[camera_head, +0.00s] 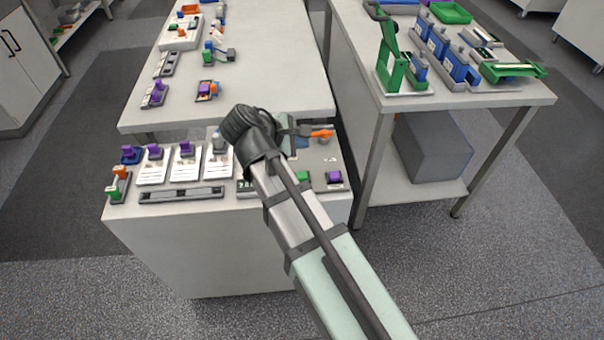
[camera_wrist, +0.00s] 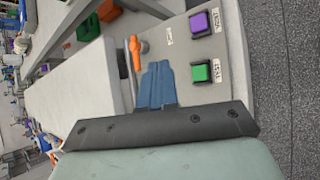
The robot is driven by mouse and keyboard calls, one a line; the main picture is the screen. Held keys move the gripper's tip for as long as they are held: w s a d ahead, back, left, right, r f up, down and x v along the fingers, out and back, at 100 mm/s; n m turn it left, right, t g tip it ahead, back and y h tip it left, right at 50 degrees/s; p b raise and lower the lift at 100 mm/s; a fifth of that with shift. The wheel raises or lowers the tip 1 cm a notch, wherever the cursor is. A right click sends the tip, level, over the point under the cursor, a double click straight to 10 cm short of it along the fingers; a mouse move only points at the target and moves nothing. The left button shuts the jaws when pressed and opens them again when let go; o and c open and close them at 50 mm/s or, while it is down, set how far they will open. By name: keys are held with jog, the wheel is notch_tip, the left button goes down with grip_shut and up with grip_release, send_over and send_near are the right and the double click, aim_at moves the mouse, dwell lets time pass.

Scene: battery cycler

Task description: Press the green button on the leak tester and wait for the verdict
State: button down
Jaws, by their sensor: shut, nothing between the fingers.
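The leak tester's green button (camera_wrist: 202,71) is on a pale panel to the right of my gripper (camera_wrist: 160,65) in the wrist view. The fingers look blue, are together at the picture's middle and hold nothing. They look apart from the button, which is beyond their tips to the side. The green button also shows in the head view (camera_head: 303,176), just right of my arm. A purple button (camera_wrist: 200,23) is beside it. A small display (camera_head: 245,187) is partly hidden by my arm, and I cannot read a verdict on it.
An orange lever (camera_wrist: 136,52) stands near my fingertips. White cards with purple-topped parts (camera_head: 186,160) line the bench to the left. A long white table (camera_head: 270,70) lies behind, and a second table (camera_head: 430,102) with blue and green fixtures is at the right.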

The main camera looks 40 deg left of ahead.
aim_at(300, 177)
jog(key=shift+f, duration=0.1)
jog(key=shift+f, duration=4.3)
jog(key=shift+f, duration=0.15)
jog(key=shift+f, duration=0.3)
jog(key=shift+f, duration=0.5)
jog(key=shift+r, duration=0.95)
jog(key=shift+r, duration=0.15)
jog(key=shift+r, duration=2.35)
